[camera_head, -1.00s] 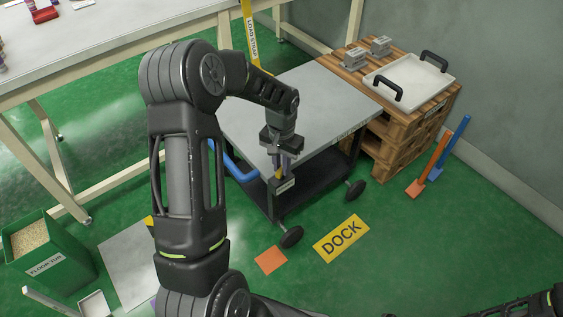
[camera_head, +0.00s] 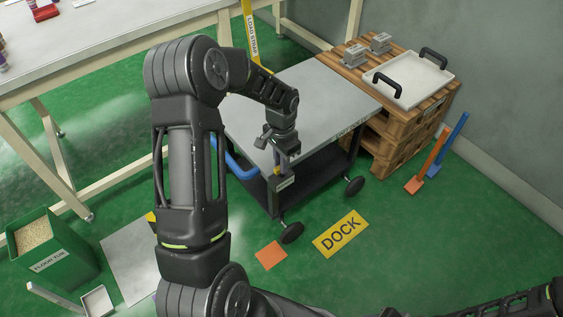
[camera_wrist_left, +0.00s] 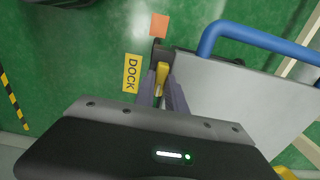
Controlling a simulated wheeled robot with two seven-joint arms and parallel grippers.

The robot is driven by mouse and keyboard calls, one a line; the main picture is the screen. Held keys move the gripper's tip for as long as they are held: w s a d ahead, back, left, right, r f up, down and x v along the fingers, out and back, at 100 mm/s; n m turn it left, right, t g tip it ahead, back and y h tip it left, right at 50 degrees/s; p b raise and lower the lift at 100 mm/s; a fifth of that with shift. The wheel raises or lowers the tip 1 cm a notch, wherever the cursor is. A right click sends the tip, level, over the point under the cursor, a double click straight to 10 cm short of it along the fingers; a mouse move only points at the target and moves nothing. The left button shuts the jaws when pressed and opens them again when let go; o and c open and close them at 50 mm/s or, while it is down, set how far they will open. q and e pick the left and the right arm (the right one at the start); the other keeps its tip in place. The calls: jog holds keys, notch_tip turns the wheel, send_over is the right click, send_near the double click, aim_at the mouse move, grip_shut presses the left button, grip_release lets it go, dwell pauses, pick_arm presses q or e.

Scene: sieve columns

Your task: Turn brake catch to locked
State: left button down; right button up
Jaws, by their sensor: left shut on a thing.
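The brake catch is a small yellow lever (camera_wrist_left: 162,73) at the corner of the grey-topped cart (camera_head: 310,105). In the left wrist view it lies between the two fingers of my left gripper (camera_wrist_left: 163,92). My left gripper also shows in the head view (camera_head: 281,160), pointing down at the cart's near corner, shut on the catch. The gripper hides much of the catch in the head view. A label there is too small to read. My right gripper is out of view.
A blue handle (camera_head: 235,165) sticks out from the cart's left side. A pallet stack (camera_head: 400,135) with a white tray (camera_head: 408,80) adjoins the cart at the right. A yellow DOCK sign (camera_head: 340,234) and an orange square (camera_head: 271,256) lie on the clear green floor in front.

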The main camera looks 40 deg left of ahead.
pick_arm(q)
jog(key=c, duration=1.4)
grip_release()
notch_tip(320, 180, up, 8)
jog(key=shift+f+p, duration=0.1)
jog(key=shift+p, duration=0.55)
jog(key=shift+w, duration=0.1)
